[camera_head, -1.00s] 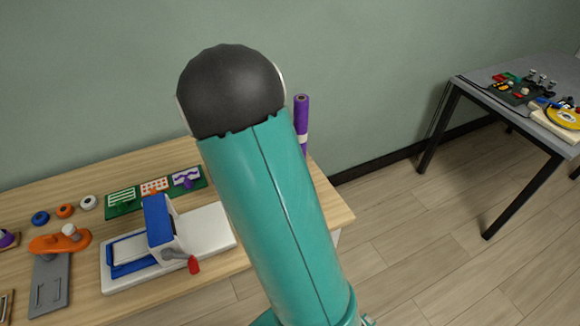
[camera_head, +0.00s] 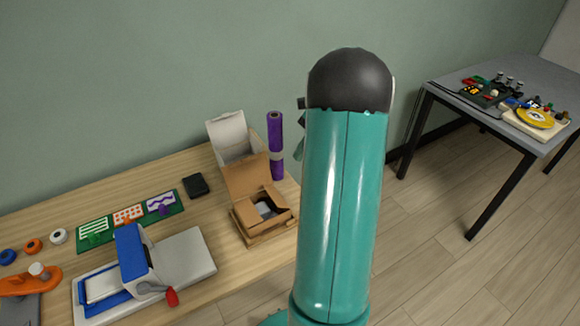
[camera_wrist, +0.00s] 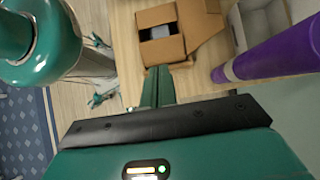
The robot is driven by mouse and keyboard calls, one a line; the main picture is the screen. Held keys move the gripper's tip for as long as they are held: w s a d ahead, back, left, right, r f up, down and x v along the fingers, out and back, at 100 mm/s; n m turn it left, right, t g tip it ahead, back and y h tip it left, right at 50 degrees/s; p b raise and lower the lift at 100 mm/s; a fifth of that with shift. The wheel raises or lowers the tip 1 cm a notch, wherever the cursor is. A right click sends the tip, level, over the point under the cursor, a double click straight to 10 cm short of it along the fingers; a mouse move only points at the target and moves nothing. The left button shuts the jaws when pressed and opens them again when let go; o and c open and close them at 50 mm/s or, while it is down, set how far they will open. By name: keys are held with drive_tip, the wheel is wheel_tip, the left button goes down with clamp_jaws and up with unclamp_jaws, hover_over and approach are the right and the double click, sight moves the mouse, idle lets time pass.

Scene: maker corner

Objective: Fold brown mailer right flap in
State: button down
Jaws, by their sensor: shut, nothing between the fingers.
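The brown mailer (camera_head: 262,228) sits open near the right end of the wooden table in the head view, its lid (camera_head: 247,178) raised at the back. A pale grey item shows in its opening. In the wrist view the mailer (camera_wrist: 148,18) is at the top, with the lid spread to its right. Its right flap (camera_wrist: 166,51) appears to be on the side facing my gripper; its exact angle is unclear. My gripper (camera_wrist: 158,70) is shut and empty, its fingertips close to that side; I cannot tell whether they touch. My arm hides the gripper's tips in the head view.
A purple roll (camera_head: 275,150) stands upright behind the mailer, and in the wrist view the roll (camera_wrist: 275,53) is right of my fingers. An open white box (camera_head: 229,137) stands behind the lid. A blue-and-white press (camera_head: 132,262) and a black block (camera_head: 195,186) lie left.

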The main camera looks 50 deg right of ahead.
sight(271, 195)
drive_tip(key=x, duration=1.3)
drive_tip(key=shift+w+a+f+h, duration=0.15)
drive_tip(key=shift+a+h, duration=0.25)
drive_tip(key=shift+h, duration=0.2)
drive_tip(key=shift+w+a+f+g+h, duration=0.2)
drive_tip(key=shift+a+g+h, duration=0.35)
drive_tip(key=shift+h, duration=0.65)
drive_tip(key=h, duration=0.1)
drive_tip(key=a+f+h, duration=0.1)
drive_tip(key=shift+w+g+h, duration=0.1)
drive_tip(key=shift+g+h, duration=0.2)
drive_tip(key=shift+g, duration=0.05)
drive_tip(key=shift+f, duration=0.25)
drive_tip(key=shift+a+f, duration=0.1)
